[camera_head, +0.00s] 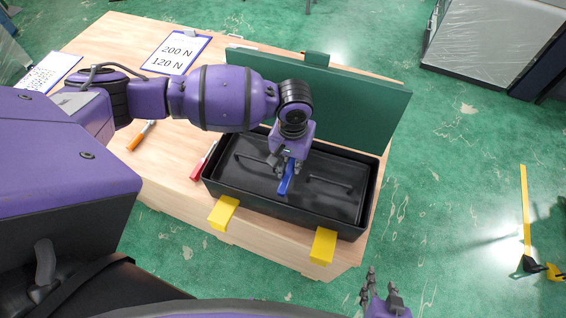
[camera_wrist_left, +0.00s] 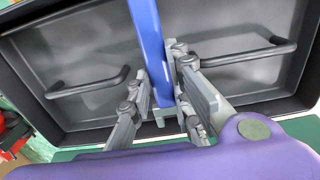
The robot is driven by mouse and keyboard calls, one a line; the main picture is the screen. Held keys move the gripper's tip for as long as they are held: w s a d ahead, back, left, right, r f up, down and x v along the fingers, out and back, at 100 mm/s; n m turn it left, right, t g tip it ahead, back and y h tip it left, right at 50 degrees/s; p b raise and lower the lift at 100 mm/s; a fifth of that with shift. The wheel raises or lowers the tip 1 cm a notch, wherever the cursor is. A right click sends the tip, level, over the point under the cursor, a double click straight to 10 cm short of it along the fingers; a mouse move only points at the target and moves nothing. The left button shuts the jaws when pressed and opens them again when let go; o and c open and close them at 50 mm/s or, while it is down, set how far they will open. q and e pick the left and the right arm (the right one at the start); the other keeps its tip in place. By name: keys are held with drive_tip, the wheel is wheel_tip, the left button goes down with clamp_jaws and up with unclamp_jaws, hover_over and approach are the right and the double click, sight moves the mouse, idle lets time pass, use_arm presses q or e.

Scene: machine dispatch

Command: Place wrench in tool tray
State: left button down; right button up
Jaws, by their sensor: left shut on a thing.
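A blue wrench (camera_head: 287,178) is gripped in my left gripper (camera_head: 288,168), over the middle of the black tool tray (camera_head: 230,192). In the left wrist view the wrench (camera_wrist_left: 150,45) stands between the two grey fingers of the left gripper (camera_wrist_left: 162,88), with the tray floor (camera_wrist_left: 95,60) behind it. I cannot tell whether the wrench touches the tray floor. The tray is open, with two black bar handles inside and yellow latches at its front. My right gripper (camera_head: 376,292) is at the bottom edge of the head view, away from the tray; its finger state is unclear.
The green lid (camera_head: 345,103) stands upright behind the tray. A red-handled tool (camera_head: 203,162) lies left of the tray, and an orange-handled tool (camera_head: 140,136) lies farther left. A clipboard reading 200 N and 120 N (camera_head: 176,52) lies at the table's back.

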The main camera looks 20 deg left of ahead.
sight(292, 165)
use_arm(q)
wheel_tip(292, 165, down, 3)
drive_tip(key=shift+w+d+r, duration=0.15)
drive_tip(key=shift+f, duration=0.25)
drive_tip(key=shift+f, duration=0.15)
drive_tip(key=c, duration=1.6)
unclamp_jaws()
wheel_tip(292, 165, up, 11)
drive_tip(key=shift+r+p, duration=0.2)
drive_tip(key=shift+p, duration=0.2)
drive_tip(key=shift+r, duration=0.45)
